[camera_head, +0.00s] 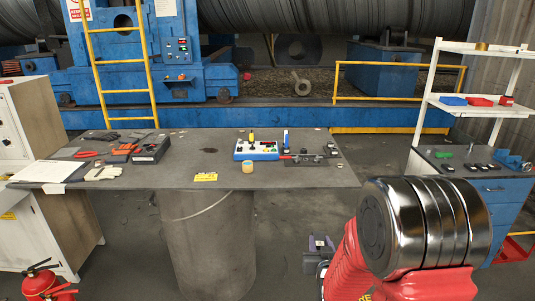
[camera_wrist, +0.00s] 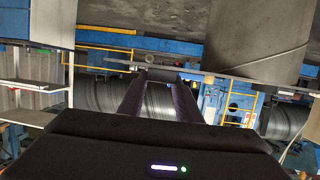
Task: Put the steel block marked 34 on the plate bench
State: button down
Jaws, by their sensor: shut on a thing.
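My gripper (camera_wrist: 157,82) shows in the wrist view with its two long dark fingers reaching forward. It is shut on a small dark block (camera_wrist: 158,74) between the fingertips; no number on it can be read. In the head view my gripper (camera_head: 318,243) is partly hidden behind my red arm, low and to the right of the bench's pedestal. The plate bench (camera_head: 290,180) is a dark grey plate on a thick round pedestal. The gripper is apart from the bench. The wrist view is upside down and shows the pedestal (camera_wrist: 250,35) at upper right.
On the bench are a blue-and-white tray (camera_head: 257,151), a tape roll (camera_head: 247,167), a yellow label (camera_head: 205,177) and tools at left. The plate's front middle is largely clear. A blue cabinet (camera_head: 490,190) with small dark pieces stands right. A fire extinguisher (camera_head: 42,283) is lower left.

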aim_at(269, 169)
jog(key=z, duration=1.1)
jog(key=i, duration=0.1)
jog(key=u, duration=2.4)
jog(key=i, duration=0.5)
jog(key=u, duration=0.5)
